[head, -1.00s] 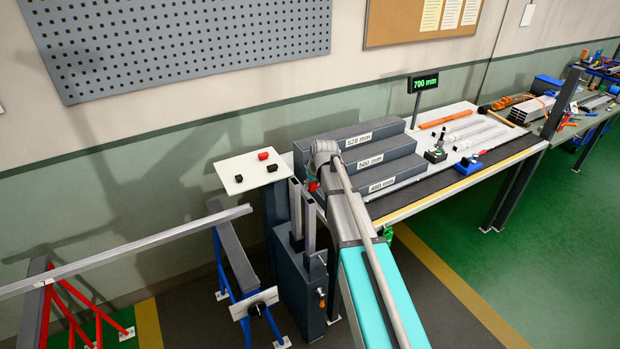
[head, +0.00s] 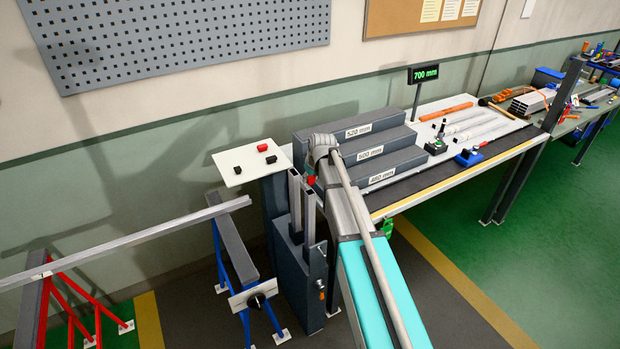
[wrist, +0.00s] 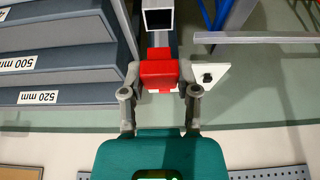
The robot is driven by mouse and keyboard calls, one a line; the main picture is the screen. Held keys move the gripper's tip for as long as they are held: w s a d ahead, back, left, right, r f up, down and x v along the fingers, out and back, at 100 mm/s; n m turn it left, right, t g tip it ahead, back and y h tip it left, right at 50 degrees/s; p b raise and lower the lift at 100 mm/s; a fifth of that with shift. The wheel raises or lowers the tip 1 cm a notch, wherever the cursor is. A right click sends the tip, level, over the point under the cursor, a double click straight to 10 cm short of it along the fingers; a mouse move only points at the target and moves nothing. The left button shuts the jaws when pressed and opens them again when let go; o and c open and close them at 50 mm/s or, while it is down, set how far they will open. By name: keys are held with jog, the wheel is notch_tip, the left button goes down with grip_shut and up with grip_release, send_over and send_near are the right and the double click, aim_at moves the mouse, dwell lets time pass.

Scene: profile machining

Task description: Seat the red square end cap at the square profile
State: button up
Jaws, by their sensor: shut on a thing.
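My gripper (wrist: 158,82) is shut on the red square end cap (wrist: 159,73), with one finger on each side of it. In the wrist view, the open dark end of the square profile (wrist: 158,19) faces the camera beyond the cap. A gap shows between cap and profile in that picture; the cap is not in the opening. In the head view, the held cap (head: 311,181) shows as a small red patch beside the tops of two upright grey pieces (head: 308,212); my arm hides most of the gripper. I cannot tell there how far apart they are.
A white plate (head: 232,181) left of the uprights carries another red cap (head: 262,148) and black caps (head: 271,159). Grey steps (head: 345,145) stand close right of my gripper. A long profile (head: 130,243) lies on supports at left.

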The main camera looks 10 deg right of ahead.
aim_at(309, 191)
jog(key=shift+f+b, duration=1.25)
jog(key=shift+f, duration=0.25)
jog(key=shift+f+b, duration=0.85)
dwell(0.7)
jog(key=o, duration=0.8)
jog(key=shift+o, duration=0.2)
jog(key=shift+r, duration=0.25)
notch_tip(309, 191, up, 6)
jog(key=p, duration=0.7)
jog(key=shift+r, duration=0.25)
jog(key=shift+s+d+f+b, duration=0.45)
jog(key=shift+s+f+b, duration=0.1)
jog(key=shift+s, duration=0.05)
jog(key=s+d+f+m+h+b, duration=0.1)
jog(key=s+d+f+m+b, duration=0.2)
jog(key=s+d+f+b, duration=0.2)
jog(key=s+d, duration=0.2)
jog(key=s, duration=0.2)
jog(key=shift+s+m, duration=0.3)
jog(key=shift+s, duration=0.1)
